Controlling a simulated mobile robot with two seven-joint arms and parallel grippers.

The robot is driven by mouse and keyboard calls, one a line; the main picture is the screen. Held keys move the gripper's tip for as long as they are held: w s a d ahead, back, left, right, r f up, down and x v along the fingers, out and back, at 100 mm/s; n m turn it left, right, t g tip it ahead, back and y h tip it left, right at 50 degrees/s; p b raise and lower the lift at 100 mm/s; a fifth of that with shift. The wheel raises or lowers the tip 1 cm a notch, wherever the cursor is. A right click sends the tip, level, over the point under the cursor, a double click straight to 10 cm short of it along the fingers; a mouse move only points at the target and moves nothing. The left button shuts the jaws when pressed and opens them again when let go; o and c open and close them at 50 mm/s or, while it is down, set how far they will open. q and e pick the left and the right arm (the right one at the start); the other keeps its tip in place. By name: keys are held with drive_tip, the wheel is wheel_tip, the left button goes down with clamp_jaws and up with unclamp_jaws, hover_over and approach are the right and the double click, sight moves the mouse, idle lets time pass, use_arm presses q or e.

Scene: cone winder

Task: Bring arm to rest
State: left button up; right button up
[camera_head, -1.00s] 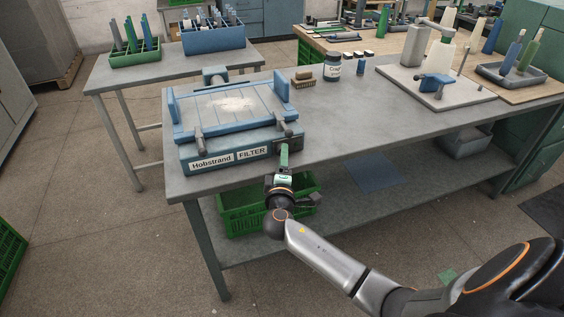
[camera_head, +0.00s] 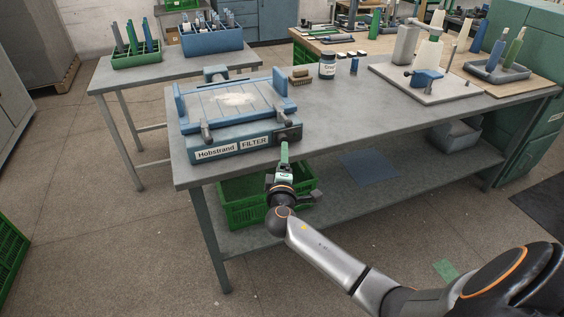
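My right arm comes in from the lower right. Its gripper (camera_head: 284,154) points away from me, just in front of the grey bench's front edge, below the right end of the blue filter box (camera_head: 228,148). Green shows at the fingertips. I cannot tell whether that is part of the fingers or a held thing, nor whether the fingers are open. My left gripper is not in view.
The filter box, labelled "Hobstrand FILTER", stands at the left end of the grey bench (camera_head: 345,115). A green crate (camera_head: 240,205) sits below, partly behind my gripper. A jar (camera_head: 328,66) and a brush stand behind. Open floor lies to the left.

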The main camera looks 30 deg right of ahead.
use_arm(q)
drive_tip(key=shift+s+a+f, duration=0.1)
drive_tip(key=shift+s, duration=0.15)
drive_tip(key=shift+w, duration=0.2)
use_arm(e)
drive_tip(key=s+a+f+m+g+y, duration=0.35)
drive_tip(key=s+a+f+y, duration=0.55)
drive_tip(key=s+a+f, duration=0.75)
drive_tip(key=s+a+f+m+g+y, duration=0.1)
drive_tip(key=s+a+m+y, duration=0.1)
drive_tip(key=s+a, duration=0.3)
drive_tip(key=s+a+f+m+g+y, duration=0.1)
drive_tip(key=s+a+m+y, duration=0.1)
drive_tip(key=s, duration=0.5)
use_arm(q)
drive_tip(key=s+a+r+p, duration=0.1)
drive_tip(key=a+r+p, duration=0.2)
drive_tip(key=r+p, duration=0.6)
drive_tip(key=p, duration=0.3)
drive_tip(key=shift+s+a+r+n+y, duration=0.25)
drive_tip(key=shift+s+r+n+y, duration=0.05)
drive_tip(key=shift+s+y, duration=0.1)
use_arm(e)
drive_tip(key=s+d+r, duration=0.1)
drive_tip(key=d+r, duration=0.2)
drive_tip(key=r, duration=0.6)
drive_tip(key=shift+d+r+t+h, duration=0.25)
drive_tip(key=shift+d+t+h, duration=0.05)
drive_tip(key=shift+d+t, duration=0.05)
